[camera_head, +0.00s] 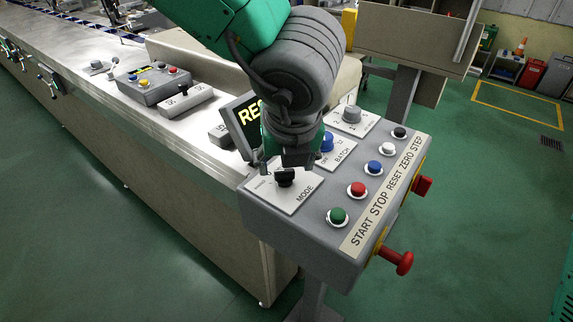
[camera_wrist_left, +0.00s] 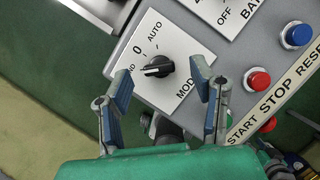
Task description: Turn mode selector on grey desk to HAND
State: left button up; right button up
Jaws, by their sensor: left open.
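The grey desk (camera_head: 310,228) carries a white MODE plate with a black selector knob (camera_head: 286,176). The knob (camera_wrist_left: 158,67) also shows in the left wrist view, its white line pointing left, roughly toward a label ending in "ND" that is partly hidden by a finger. The "0" and "AUTO" labels lie above the knob. My left gripper (camera_wrist_left: 161,72) is open, its two fingers on either side of the knob with gaps to it. In the head view my left gripper (camera_head: 288,160) is over the MODE plate. My right gripper is not in view.
Green (camera_head: 338,216), red (camera_head: 356,189), blue, white and black buttons line the desk beside the plate. A blue BATCH knob (camera_head: 326,142) is just behind the gripper. A red mushroom knob (camera_head: 398,262) juts from the side. A screen (camera_head: 244,122) stands left.

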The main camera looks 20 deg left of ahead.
pick_arm(q)
jog(key=v, duration=0.9)
jog(key=shift+r, duration=0.25)
